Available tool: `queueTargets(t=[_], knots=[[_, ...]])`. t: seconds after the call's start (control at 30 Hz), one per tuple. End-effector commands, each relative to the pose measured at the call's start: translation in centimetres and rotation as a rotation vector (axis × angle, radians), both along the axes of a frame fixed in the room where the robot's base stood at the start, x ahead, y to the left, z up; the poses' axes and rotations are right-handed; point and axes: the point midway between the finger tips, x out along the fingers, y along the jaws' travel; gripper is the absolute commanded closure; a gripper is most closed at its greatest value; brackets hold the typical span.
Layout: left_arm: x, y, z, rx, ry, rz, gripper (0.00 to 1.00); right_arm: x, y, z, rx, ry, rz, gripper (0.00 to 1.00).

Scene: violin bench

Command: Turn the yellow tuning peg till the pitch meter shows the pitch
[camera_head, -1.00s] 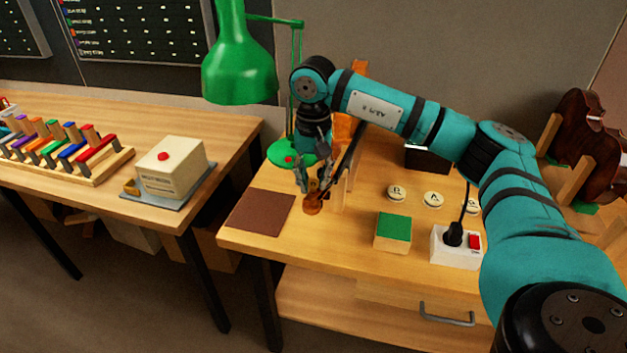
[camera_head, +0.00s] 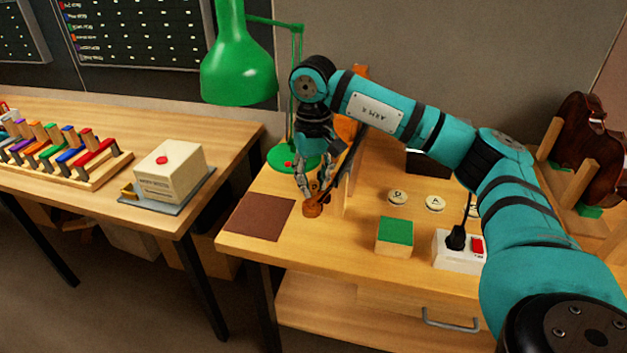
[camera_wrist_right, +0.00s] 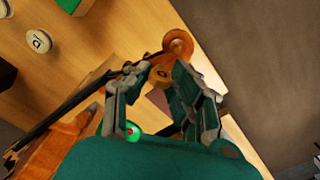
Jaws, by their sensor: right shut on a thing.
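A brown violin lies on the right bench with its scroll (camera_head: 312,211) toward the front; the scroll also shows in the right wrist view (camera_wrist_right: 178,43). Its dark fingerboard (camera_wrist_right: 80,98) runs back to the orange-brown body (camera_wrist_right: 50,150). My right gripper (camera_head: 314,190) is at the pegbox just behind the scroll, its fingers (camera_wrist_right: 163,76) on both sides of the neck end. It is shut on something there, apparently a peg. The yellow tuning peg is hidden between the fingers, and its colour does not show. No pitch meter reading is visible. My left gripper is out of view.
A green lamp (camera_head: 238,75) stands close behind the gripper. A wooden upright (camera_head: 349,190) stands beside the neck. A brown mat (camera_head: 255,217), green-topped block (camera_head: 395,235), lettered buttons (camera_head: 434,203) and switch box (camera_head: 460,256) lie around. A dark box (camera_head: 428,163) is partly hidden by my arm.

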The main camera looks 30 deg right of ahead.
Motion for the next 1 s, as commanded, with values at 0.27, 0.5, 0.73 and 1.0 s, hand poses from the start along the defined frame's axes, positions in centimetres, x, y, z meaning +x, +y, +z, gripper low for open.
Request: queueTargets(t=[0.27,0.5,0.73,1.0], knots=[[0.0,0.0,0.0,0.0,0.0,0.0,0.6,0.0,0.0,0.1,0.0,-0.003,-0.002,0.63],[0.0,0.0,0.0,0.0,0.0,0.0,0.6,0.0,0.0,0.1,0.0,-0.001,-0.002,0.54],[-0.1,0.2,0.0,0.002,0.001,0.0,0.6,0.1,0.0,1.1,0.0,-0.004,-0.002,0.54],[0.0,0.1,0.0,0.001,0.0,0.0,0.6,0.1,0.1,6.7,0.001,-0.007,-0.002,0.54]])
